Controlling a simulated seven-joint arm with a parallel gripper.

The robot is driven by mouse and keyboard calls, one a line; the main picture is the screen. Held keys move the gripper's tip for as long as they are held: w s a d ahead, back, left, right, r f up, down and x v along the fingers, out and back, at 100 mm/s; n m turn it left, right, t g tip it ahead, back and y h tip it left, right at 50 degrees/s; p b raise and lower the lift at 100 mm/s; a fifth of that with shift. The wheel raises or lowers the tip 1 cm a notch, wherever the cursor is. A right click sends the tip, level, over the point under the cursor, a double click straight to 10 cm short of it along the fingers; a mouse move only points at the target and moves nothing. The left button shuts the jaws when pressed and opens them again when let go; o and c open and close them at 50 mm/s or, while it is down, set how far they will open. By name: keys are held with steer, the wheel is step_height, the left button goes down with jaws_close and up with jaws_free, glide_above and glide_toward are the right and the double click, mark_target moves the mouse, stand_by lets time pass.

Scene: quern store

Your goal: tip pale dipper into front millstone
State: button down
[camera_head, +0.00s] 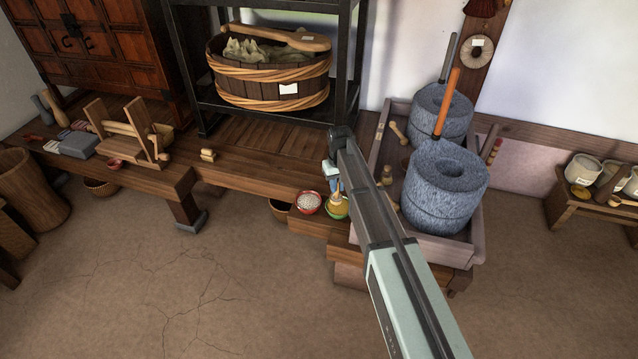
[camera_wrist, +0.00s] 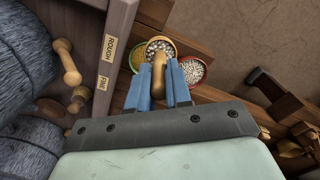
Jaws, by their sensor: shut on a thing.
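The front millstone (camera_head: 445,188) is a speckled grey stone with a hole in its top and an orange-brown upright handle. It stands in the wooden tray, right of my gripper. My gripper (camera_head: 331,174) points down over the bowls left of that tray. In the wrist view its blue fingers (camera_wrist: 158,85) are shut on the handle of the pale dipper (camera_wrist: 158,72). The dipper's round cup holds pale grains and is over the green-rimmed bowl (camera_head: 337,208). I cannot tell whether it touches that bowl. My arm hides part of the tray's near side.
A red bowl of white grains (camera_head: 308,202) sits beside the green one. A second millstone (camera_head: 441,112) stands behind the front one. The tray wall (camera_wrist: 103,95) with ROUGH and FINE labels lies between my gripper and the millstones. Small wooden tools lie in the tray.

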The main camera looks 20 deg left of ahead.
steer(key=s+d+r+m, duration=0.2)
steer(key=d+r, duration=0.3)
steer(key=d, duration=0.5)
steer(key=s+d+r+m, duration=0.25)
steer(key=d+r, duration=0.35)
steer(key=d, duration=0.4)
steer(key=s+d+r+m, duration=0.25)
steer(key=d+r, duration=0.25)
steer(key=d, duration=0.5)
steer(key=w+d+f, duration=0.2)
steer(key=w+d, duration=0.2)
steer(key=w, duration=1)
steer(key=w+d+f, duration=0.1)
steer(key=w+d, duration=0.3)
steer(key=w, duration=1.1)
steer(key=shift+s+a+f+n+t, duration=0.15)
steer(key=shift+s+f+t, duration=0.9)
steer(key=shift+t, duration=0.75)
steer(key=shift+s+f+n+t, duration=0.1)
steer(key=shift+s+f+t, duration=0.9)
steer(key=shift+t, duration=0.8)
steer(key=shift+s+a+f+n+t, duration=0.15)
steer(key=shift+s+f+t, duration=0.6)
steer(key=shift+s+t, duration=0.8)
steer(key=shift+w+d+t, duration=0.1)
steer(key=shift+w+t, duration=0.15)
steer(key=shift+t, duration=0.1)
steer(key=shift+w, duration=0.1)
